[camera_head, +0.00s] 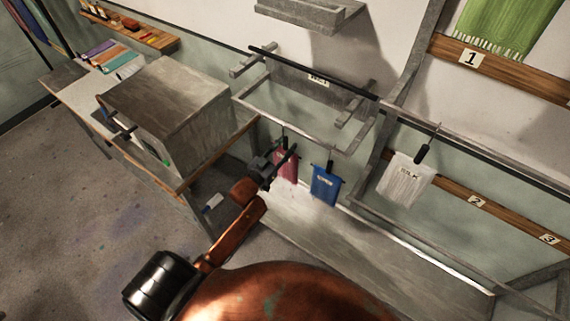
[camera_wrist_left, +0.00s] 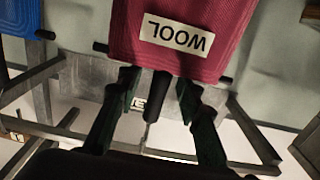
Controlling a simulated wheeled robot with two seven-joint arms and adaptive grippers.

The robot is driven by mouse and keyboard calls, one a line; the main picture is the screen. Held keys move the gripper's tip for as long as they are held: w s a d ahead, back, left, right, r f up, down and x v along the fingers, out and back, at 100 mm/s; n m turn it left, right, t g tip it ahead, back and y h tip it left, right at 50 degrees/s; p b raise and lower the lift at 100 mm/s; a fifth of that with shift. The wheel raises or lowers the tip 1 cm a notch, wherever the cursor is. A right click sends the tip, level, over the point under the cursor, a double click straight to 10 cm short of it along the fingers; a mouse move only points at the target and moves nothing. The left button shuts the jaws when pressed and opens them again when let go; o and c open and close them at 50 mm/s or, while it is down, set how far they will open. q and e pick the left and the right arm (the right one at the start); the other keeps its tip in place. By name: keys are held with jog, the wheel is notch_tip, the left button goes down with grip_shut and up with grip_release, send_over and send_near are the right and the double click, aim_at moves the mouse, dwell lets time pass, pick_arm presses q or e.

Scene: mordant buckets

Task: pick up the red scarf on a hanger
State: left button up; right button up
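The red scarf (camera_head: 288,170) hangs from a rail of the grey metal rack, left of the blue scarf. In the left wrist view the red scarf (camera_wrist_left: 230,25) is close and upside down, with a cream label reading WOOL. Its hanger has a black grip (camera_wrist_left: 158,92). My left gripper (camera_head: 281,161) is at the red scarf and partly covers it. In the left wrist view its two dark fingers (camera_wrist_left: 158,88) stand apart on either side of the black grip, with gaps visible, so it looks open. My right gripper is in neither view.
A blue scarf (camera_head: 325,186) hangs close on the right, and a pale scarf (camera_head: 405,183) labelled SILK hangs farther right. Rails of the metal rack (camera_head: 300,125) surround the hanging scarves. A grey box-like unit (camera_head: 165,95) stands on the left. A green scarf (camera_head: 510,25) is on the wall.

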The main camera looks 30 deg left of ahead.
pick_arm(q)
jog(key=shift+c, duration=0.2)
grip_shut()
dwell(0.5)
